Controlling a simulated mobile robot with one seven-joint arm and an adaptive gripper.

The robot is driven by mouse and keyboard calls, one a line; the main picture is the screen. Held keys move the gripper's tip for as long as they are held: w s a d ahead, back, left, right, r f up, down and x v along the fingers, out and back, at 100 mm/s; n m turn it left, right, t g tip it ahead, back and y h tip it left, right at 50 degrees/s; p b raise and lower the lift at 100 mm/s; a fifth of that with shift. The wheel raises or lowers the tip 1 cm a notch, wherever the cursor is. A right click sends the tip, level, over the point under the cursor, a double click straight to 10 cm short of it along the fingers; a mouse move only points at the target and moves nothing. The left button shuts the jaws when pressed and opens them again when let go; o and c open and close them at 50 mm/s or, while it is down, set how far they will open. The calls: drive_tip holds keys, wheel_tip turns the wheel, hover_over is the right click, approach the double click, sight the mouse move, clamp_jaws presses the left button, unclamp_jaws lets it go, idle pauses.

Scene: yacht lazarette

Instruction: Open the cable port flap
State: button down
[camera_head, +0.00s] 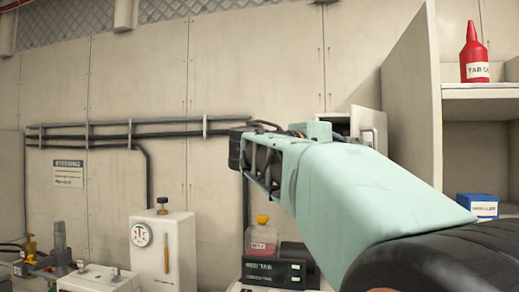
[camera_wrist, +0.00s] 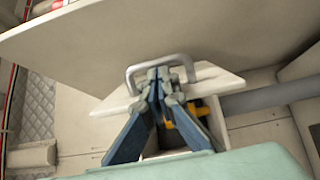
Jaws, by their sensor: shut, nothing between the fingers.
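The cable port flap is a pale plate (camera_wrist: 215,82) with a grey bar handle (camera_wrist: 160,62), seen in the wrist view. It stands tilted away from its box, with a gap beneath it and a yellow part (camera_wrist: 186,124) inside. My gripper (camera_wrist: 161,80) is shut and empty, its blue-grey fingertips at the handle; whether they touch it I cannot tell. In the head view the flap (camera_head: 366,121) and its handle (camera_head: 373,135) show behind my arm, beside a dark opening. My fingertips are hidden there.
A shelf unit (camera_head: 412,98) stands close on the right, holding a red bottle (camera_head: 474,58) and a blue box (camera_head: 478,205). Wall-mounted pipes (camera_head: 105,134) run at left. A white gauge cabinet (camera_head: 172,250) and a red jug (camera_head: 262,240) stand below.

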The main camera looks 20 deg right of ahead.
drive_tip(key=s+d+n+t+y+b, duration=0.1)
drive_tip(key=s+d+n+t+b, duration=0.2)
drive_tip(key=s+t+b, duration=0.1)
drive_tip(key=shift+s+d+t+y, duration=0.25)
drive_tip(key=shift+s+t+y, duration=0.15)
drive_tip(key=shift+s+t, duration=0.1)
drive_tip(key=shift+r, duration=0.1)
idle(0.3)
drive_tip(key=shift+w, duration=0.1)
